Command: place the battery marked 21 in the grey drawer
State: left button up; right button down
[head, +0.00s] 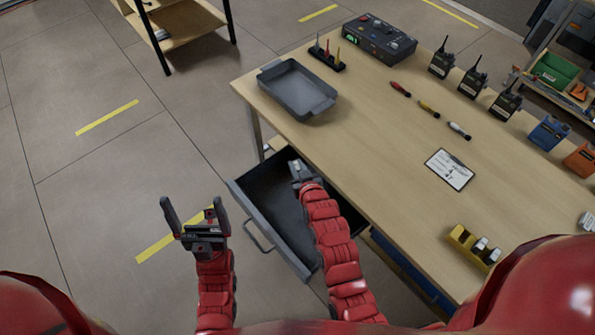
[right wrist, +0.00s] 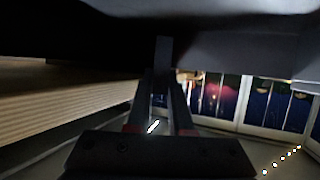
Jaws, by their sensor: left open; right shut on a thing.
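The grey drawer (head: 277,215) is pulled out from under the table, open at the top and seemingly empty where I can see in. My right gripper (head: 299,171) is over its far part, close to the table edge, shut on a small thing. In the right wrist view a narrow dark thing (right wrist: 163,60) stands at the fingertips (right wrist: 160,103); it may be the battery, but no number shows. My left gripper (head: 194,217) is open and empty above the floor, left of the drawer. A yellow holder (head: 461,241) on the table holds batteries whose marks are unreadable.
The wooden table (head: 360,130) bears a grey tray (head: 297,90), a control box (head: 380,40), small screwdrivers, several radios and a clipboard (head: 449,170). The drawer front and handle (head: 258,237) stick out over open floor. The floor on the left is free.

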notch_tip(320, 180, down, 3)
jog(key=shift+r+p, duration=0.2)
jog(key=shift+p, duration=0.15)
jog(key=shift+f, duration=0.3)
jog(key=shift+f, duration=0.1)
jog(key=shift+f, duration=0.15)
jog(key=c, duration=0.8)
grip_release()
